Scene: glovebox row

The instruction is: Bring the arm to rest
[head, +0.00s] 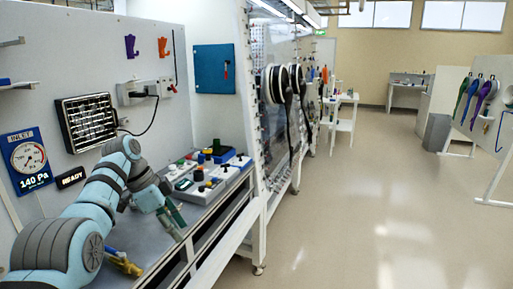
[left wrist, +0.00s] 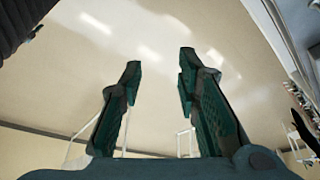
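My left arm (head: 80,215) comes in from the left of the head view, over the grey bench top. Its gripper (head: 178,217) hangs at the arm's end near the bench's front edge, with dark green fingers. In the left wrist view, the two fingers of the left gripper (left wrist: 160,60) stand well apart with nothing between them, only pale floor behind. My right arm and gripper are in neither view.
A control box with knobs (head: 200,185) sits on the bench just beyond the gripper. A yellow fitting (head: 124,263) lies near the arm. A pressure gauge (head: 28,160) hangs on the wall. Black-and-white round ports (head: 275,85) jut out further along. The floor (head: 370,220) at right is clear.

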